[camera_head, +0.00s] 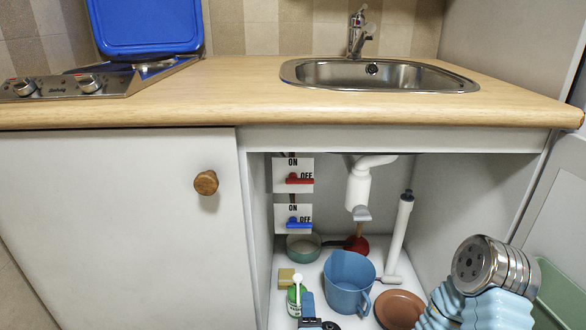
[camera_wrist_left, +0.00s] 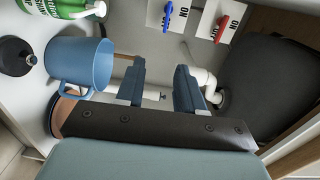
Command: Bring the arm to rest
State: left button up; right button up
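The left gripper (camera_head: 312,314) shows only in part at the bottom edge of the head view, in front of the open cupboard under the sink. In the left wrist view its two dark fingers (camera_wrist_left: 161,78) stand apart with nothing held between them. The blue mug-like jug (camera_head: 349,282) is close by, and in the left wrist view the jug (camera_wrist_left: 80,64) is beside the fingers, apart from them. The blue hob lid (camera_head: 146,24) stands raised at the back of the hob (camera_head: 72,84). The right gripper is not in view.
The cupboard holds a green bottle (camera_head: 296,299), a brown bowl (camera_head: 399,309), a plunger (camera_head: 356,244) and a white drain pipe (camera_head: 359,188). Red (camera_head: 299,180) and blue (camera_head: 299,224) valve handles are on its left side. The worktop (camera_head: 235,97) is clear between hob and sink.

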pick_arm(q)
jog(key=s+a+f+n+g+y+p, duration=0.1)
jog(key=s+a+f+n+g+p, duration=0.1)
jog(key=a+f+n+g, duration=0.45)
jog(key=s+a+f+n+g+y+p, duration=0.1)
jog(key=s+a+f+n+g+p, duration=0.15)
jog(key=a+f, duration=0.5)
jog(key=s+a+n+g+h+p, duration=0.1)
jog(key=s+n+g+h+p, duration=0.3)
jog(key=s+n, duration=0.6)
jog(key=shift+s+f+n+g+h+p, duration=0.3)
jog(key=shift+s+g+h, duration=0.35)
jog(key=shift+g+h, duration=0.95)
jog(key=shift+g+y, duration=0.3)
jog(key=shift+o, duration=0.2)
